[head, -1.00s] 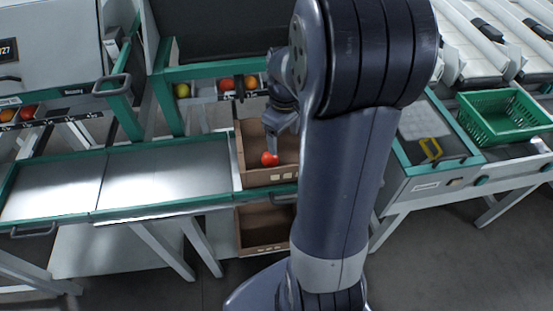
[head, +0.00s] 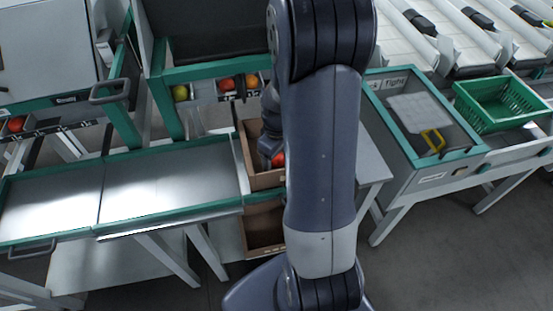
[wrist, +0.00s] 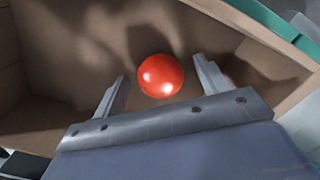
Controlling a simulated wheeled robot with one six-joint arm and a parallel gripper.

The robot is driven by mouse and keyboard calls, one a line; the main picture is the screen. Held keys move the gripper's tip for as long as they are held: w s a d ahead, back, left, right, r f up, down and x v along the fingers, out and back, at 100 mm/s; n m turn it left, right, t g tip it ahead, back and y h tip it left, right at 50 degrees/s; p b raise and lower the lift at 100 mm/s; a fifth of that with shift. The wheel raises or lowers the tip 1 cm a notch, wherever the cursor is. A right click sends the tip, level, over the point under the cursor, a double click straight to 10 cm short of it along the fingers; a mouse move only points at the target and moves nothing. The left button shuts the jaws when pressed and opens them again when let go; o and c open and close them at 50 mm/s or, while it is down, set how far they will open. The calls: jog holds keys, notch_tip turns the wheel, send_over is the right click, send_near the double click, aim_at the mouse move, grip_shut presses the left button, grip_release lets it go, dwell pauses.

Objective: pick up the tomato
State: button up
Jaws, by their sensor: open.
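A red tomato (wrist: 160,76) lies in a brown box (wrist: 55,60), on its floor, in the wrist view. In the head view the tomato (head: 278,159) shows partly behind my arm, in the upper brown box (head: 247,150). My gripper (wrist: 161,75) is open, with one finger to the left of the tomato and one to the right. Gaps show between the tomato and both fingers. In the head view my arm hides the fingertips and the right part of the box.
A second brown box (head: 264,228) sits below the upper one. Metal trays with green edges (head: 170,180) stand at left. A green basket (head: 500,104) stands at right.

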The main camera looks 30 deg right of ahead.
jog(key=c, duration=0.8)
jog(key=shift+r, duration=0.1)
notch_tip(320, 180, up, 10)
jog(key=shift+f+p, duration=0.15)
jog(key=shift+p, duration=0.35)
